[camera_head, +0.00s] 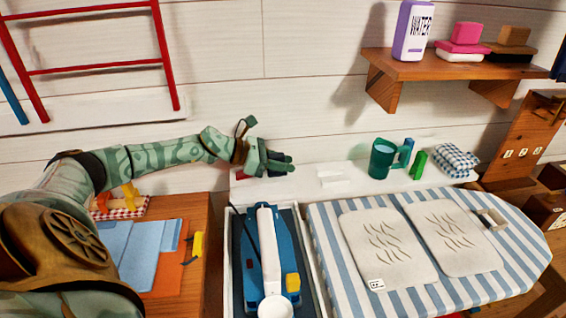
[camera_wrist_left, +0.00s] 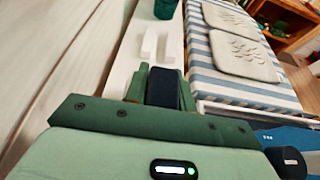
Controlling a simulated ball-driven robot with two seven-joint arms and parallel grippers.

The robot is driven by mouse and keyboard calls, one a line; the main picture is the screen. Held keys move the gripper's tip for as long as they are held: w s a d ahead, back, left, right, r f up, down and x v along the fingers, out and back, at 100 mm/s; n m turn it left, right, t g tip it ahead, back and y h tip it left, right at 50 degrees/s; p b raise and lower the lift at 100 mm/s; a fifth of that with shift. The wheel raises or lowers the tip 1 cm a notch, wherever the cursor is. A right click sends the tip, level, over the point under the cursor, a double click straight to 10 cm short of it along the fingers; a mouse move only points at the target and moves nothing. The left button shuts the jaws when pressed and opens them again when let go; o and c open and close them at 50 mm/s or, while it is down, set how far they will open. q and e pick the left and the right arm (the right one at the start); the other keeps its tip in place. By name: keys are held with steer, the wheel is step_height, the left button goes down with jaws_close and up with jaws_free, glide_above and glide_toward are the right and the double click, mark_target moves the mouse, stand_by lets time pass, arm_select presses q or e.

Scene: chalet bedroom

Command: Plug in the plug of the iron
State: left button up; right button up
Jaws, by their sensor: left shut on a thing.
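My left gripper (camera_head: 280,164) reaches in from the left, just above the white ledge along the wall. It is shut on a small dark block, probably the plug, which shows between the green fingers in the left wrist view (camera_wrist_left: 163,88). A white raised piece, perhaps the socket (camera_head: 331,179), sits on the ledge to the right of the gripper, apart from it. It also shows ahead of the fingers in the left wrist view (camera_wrist_left: 154,45). A blue and white appliance, perhaps the iron (camera_head: 268,248), lies in a tray below. My right gripper is not in view.
A striped ironing board (camera_head: 330,245) with two beige cloths (camera_head: 385,250) fills the right. A green mug (camera_head: 382,160) and small bottles stand on the white ledge (camera_head: 300,185). A wooden shelf (camera_head: 420,68) hangs above. An orange-and-blue folder (camera_head: 140,255) lies at left.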

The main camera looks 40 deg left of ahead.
arm_select(q)
steer(key=o, duration=1.1)
steer(key=shift+f, duration=0.1)
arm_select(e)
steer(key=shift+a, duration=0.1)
arm_select(q)
steer(key=p+v, duration=0.8)
steer(key=v, duration=0.8)
steer(key=shift+s, duration=0.15)
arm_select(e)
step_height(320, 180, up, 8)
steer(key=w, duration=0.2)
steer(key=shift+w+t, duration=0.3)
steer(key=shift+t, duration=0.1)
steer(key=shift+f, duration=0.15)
